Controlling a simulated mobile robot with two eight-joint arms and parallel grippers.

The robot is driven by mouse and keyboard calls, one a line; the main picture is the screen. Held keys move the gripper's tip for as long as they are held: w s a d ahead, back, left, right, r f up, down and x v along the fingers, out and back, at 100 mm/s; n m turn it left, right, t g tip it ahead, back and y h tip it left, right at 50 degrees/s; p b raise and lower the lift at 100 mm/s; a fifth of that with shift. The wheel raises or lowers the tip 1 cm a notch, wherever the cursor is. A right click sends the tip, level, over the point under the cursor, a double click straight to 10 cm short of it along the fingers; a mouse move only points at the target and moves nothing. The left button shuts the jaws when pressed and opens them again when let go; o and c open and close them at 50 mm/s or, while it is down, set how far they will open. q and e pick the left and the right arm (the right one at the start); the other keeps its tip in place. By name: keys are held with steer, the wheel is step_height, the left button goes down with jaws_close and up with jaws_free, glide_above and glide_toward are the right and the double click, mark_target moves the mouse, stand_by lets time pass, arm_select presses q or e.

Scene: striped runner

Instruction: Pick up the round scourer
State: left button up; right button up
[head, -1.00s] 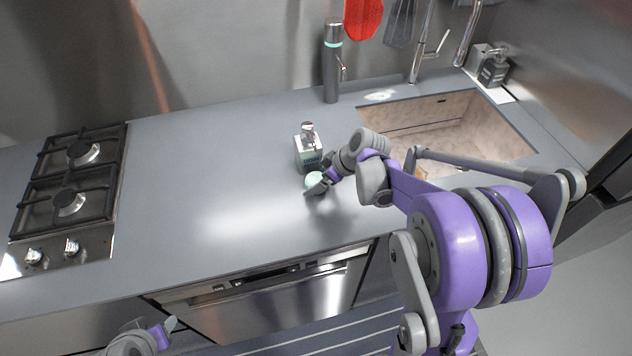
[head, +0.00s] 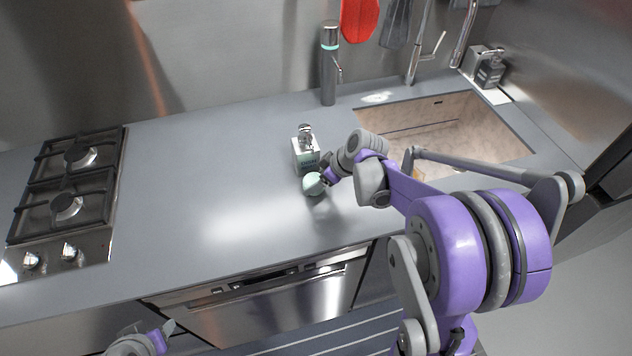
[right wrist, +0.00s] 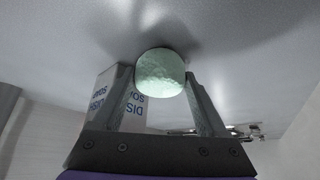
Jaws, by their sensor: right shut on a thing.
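The round scourer (head: 313,184) is a pale green ball-like thing near the middle of the grey counter. My right gripper (head: 323,180) is at it, reaching in from the right. In the right wrist view the scourer (right wrist: 160,73) sits between the two fingertips of the right gripper (right wrist: 161,90), which are shut on it. I cannot tell for sure whether the scourer touches the counter or is just above it. My left gripper (head: 170,330) shows only in part at the bottom left, away from the counter top, its fingers apart from anything.
A sink (head: 470,132) lies to the right, a gas hob (head: 52,205) to the left. A grey bottle (head: 329,75) stands at the back. The counter's left-middle is clear.

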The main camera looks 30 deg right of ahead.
steer(key=shift+r, duration=0.4)
step_height(320, 180, up, 2)
steer(key=shift+r, duration=0.1)
steer(key=s+d, duration=0.3)
steer(key=s, duration=0.2)
steer(key=s+d+b, duration=0.1)
steer(key=s+d, duration=0.2)
steer(key=s, duration=0.2)
steer(key=s+d+b, duration=0.1)
steer(key=s+d, duration=0.2)
steer(key=s, duration=0.2)
steer(key=shift+s+d, duration=0.2)
arm_select(q)
steer(key=f, duration=0.1)
steer(key=s+f, duration=0.1)
steer(key=f, duration=0.1)
steer(key=shift+s, duration=0.15)
arm_select(e)
steer(key=o, duration=0.8)
steer(key=shift+c, duration=0.2)
steer(key=c, duration=0.6)
arm_select(q)
steer(key=shift+s, duration=0.1)
arm_select(e)
steer(key=shift+s, duration=0.1)
